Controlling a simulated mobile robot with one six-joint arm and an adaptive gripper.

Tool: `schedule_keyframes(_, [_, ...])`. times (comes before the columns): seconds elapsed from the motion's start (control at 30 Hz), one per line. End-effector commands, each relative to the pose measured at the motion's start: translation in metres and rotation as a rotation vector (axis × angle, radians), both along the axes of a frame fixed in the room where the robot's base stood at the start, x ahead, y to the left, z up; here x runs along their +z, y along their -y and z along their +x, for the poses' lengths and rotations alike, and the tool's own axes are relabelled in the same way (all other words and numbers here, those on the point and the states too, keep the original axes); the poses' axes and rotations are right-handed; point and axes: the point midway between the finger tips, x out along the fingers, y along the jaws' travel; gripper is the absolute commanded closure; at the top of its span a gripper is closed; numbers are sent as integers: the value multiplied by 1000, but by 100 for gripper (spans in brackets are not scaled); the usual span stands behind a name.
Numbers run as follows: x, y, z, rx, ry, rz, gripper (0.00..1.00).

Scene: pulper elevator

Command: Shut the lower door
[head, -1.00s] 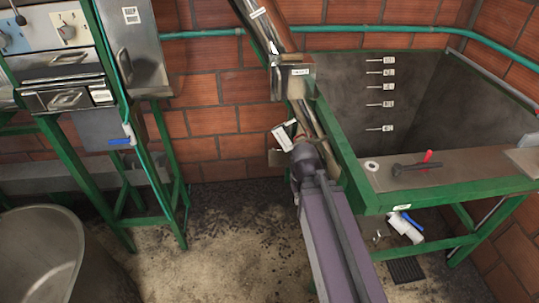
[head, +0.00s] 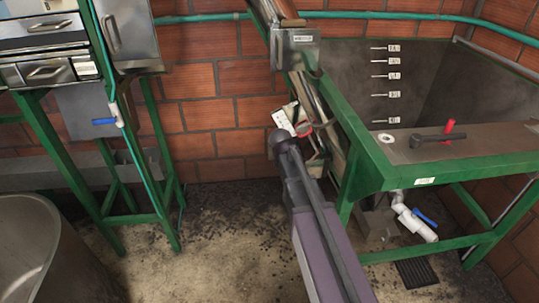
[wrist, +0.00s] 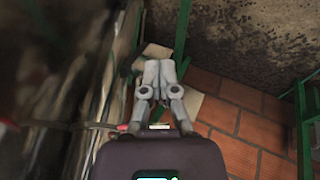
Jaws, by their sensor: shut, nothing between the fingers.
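The metal elevator tube (head: 330,122) slopes down behind the green frame to its lower end near the floor. A small pale panel (head: 318,167) shows at that lower end, partly behind my arm; I cannot tell surely whether it is the lower door or how far it stands open. In the wrist view, my gripper (wrist: 159,64) is shut and empty. A pale flat piece (wrist: 188,106) shows behind its fingers; contact cannot be told. Blurred metal (wrist: 60,80) is close on the left.
A large metal tub (head: 40,255) stands left.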

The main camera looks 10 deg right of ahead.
Motion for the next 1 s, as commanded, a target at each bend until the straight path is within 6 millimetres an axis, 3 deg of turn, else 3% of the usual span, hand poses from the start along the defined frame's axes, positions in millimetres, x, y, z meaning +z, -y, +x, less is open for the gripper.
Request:
schedule_keyframes(0.03, [-18,-1,16,9,9,-25,100])
schedule_keyframes(0.2, [-41,1,53,36,40,-119,100])
schedule_keyframes(0.57, [-86,-4,130,102,105,-315,100])
schedule_keyframes(1.0, [-133,-26,224,193,186,-553,100])
